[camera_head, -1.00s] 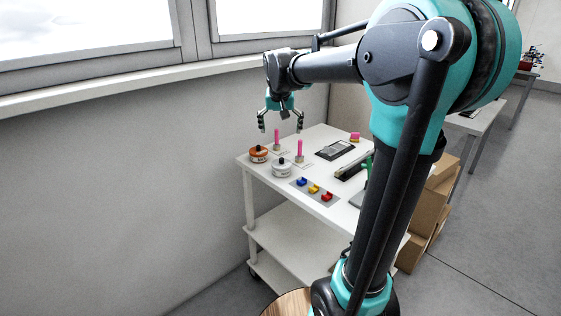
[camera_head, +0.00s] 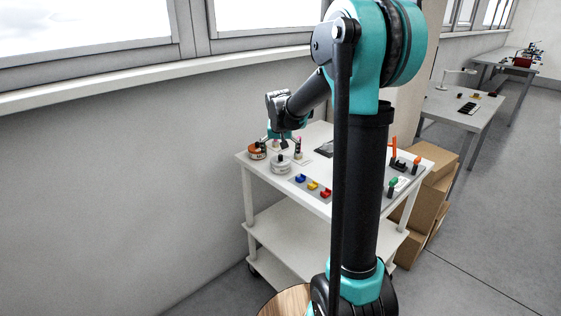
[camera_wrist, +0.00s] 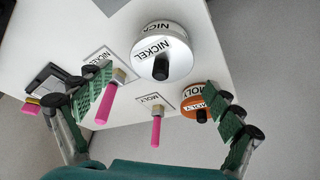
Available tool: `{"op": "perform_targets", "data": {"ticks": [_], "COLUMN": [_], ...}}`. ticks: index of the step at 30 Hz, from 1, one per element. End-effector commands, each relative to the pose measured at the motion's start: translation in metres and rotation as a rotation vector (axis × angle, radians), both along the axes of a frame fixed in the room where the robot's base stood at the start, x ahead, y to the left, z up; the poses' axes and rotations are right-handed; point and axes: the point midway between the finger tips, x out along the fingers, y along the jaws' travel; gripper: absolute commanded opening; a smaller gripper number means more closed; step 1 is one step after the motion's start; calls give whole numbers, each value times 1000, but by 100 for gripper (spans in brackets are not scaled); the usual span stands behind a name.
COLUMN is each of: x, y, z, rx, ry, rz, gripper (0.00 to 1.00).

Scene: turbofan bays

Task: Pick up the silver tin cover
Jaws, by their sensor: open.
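The silver tin cover (camera_wrist: 151,45), with a black knob, sits on a tin labelled NICKEL on the white cart top; the silver tin also shows in the head view (camera_head: 281,166). My gripper (camera_wrist: 160,108) is open and empty, its green-padded fingers spread apart. In the wrist view the silver tin lies beyond and between the fingertips. In the head view my gripper (camera_head: 281,147) is low over the cart, just behind the silver tin. The gap between fingers and tin is hard to judge.
An orange tin (camera_wrist: 198,108) labelled MOLY stands beside the right finger. Two pink-handled brushes (camera_wrist: 107,103) (camera_wrist: 156,130) stand close by on labelled squares. A grey tray with blue, yellow and red pieces (camera_head: 313,187) lies in front. A wall runs behind the cart.

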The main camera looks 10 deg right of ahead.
Motion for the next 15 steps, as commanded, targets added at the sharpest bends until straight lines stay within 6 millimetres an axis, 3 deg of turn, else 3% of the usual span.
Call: {"op": "perform_targets", "data": {"ticks": [5,12,15], "x": [7,7,7], "y": [-1,-1,-1], "z": [-16,-18,-18], "rx": [0,0,0], "ry": [0,0,0], "rz": [0,0,0], "gripper": [92,92,82]}}
